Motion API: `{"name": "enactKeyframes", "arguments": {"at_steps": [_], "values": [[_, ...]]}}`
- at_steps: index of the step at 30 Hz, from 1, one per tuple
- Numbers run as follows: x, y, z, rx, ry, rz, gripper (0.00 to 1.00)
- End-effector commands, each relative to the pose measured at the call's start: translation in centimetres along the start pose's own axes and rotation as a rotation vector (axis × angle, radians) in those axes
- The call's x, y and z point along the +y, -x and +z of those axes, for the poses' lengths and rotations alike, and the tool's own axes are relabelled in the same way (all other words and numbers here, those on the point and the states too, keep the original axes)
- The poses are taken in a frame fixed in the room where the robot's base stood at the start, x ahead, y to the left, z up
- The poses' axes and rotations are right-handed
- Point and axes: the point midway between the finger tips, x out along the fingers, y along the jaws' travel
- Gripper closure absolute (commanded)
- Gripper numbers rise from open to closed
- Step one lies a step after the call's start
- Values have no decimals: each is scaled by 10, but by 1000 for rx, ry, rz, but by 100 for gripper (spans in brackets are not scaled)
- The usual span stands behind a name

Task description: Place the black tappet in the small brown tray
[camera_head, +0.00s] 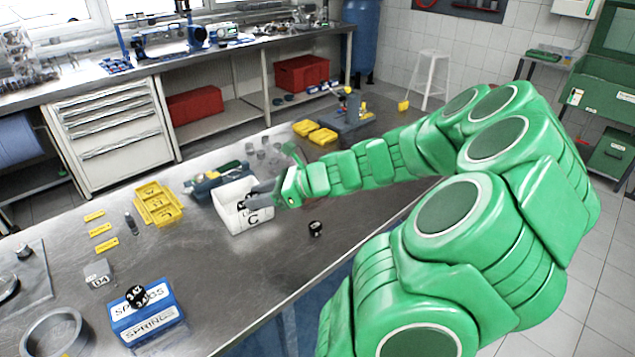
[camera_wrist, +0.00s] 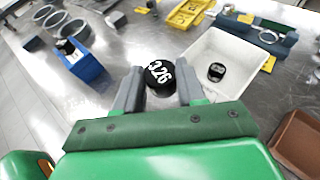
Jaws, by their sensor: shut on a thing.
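In the wrist view, my gripper (camera_wrist: 158,88) is shut on a black tappet (camera_wrist: 158,76) marked 326. It holds the tappet beside the white bin, on the bin's left in that view. The small brown tray (camera_wrist: 302,138) shows only in part at the right edge of the wrist view, and what it holds is cut off. In the head view, my gripper (camera_head: 258,198) shows over the white bin (camera_head: 253,218) marked C. I cannot clearly make out the held tappet there.
Another black tappet (camera_wrist: 216,72) lies in the white bin. One sits on the blue springs bin (camera_head: 150,316). A small black piece (camera_head: 316,229) lies on the open metal bench.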

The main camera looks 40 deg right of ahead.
Motion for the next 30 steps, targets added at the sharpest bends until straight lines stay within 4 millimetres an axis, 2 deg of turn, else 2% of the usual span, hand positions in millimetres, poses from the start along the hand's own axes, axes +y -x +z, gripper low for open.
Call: {"name": "enactKeyframes", "arguments": {"at_steps": [1,6,12,15,20,30], "values": [[-16,15,-6,-1,-19,-45,92],[-61,63,-25,-2,-76,-181,92],[-96,111,-46,-2,-132,-303,92],[-105,126,-52,-3,-151,-339,92],[-114,136,-58,-4,-164,-364,92],[-157,120,-73,-3,-164,-364,92]]}}
